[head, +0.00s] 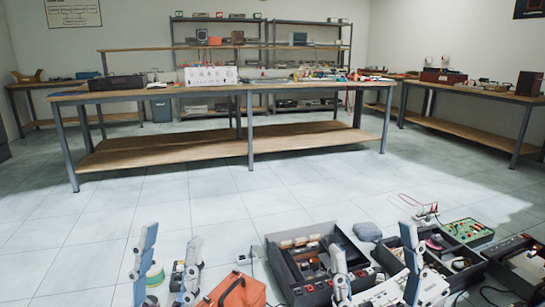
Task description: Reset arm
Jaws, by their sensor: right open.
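My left gripper (172,234) shows at the bottom left, its two grey and blue fingers pointing up and standing apart. No thing shows held between them. My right gripper (371,238) shows at the bottom right of centre, its fingers wide apart and nothing held. Both are seen in front of items on the floor; contact with those items cannot be told.
A dark parts tray (290,275), an orange bag (237,290), another dark box (470,278) and a green circuit board (467,231) lie on the floor ahead. A long wooden workbench (240,90) stands farther back. The tiled floor between is clear.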

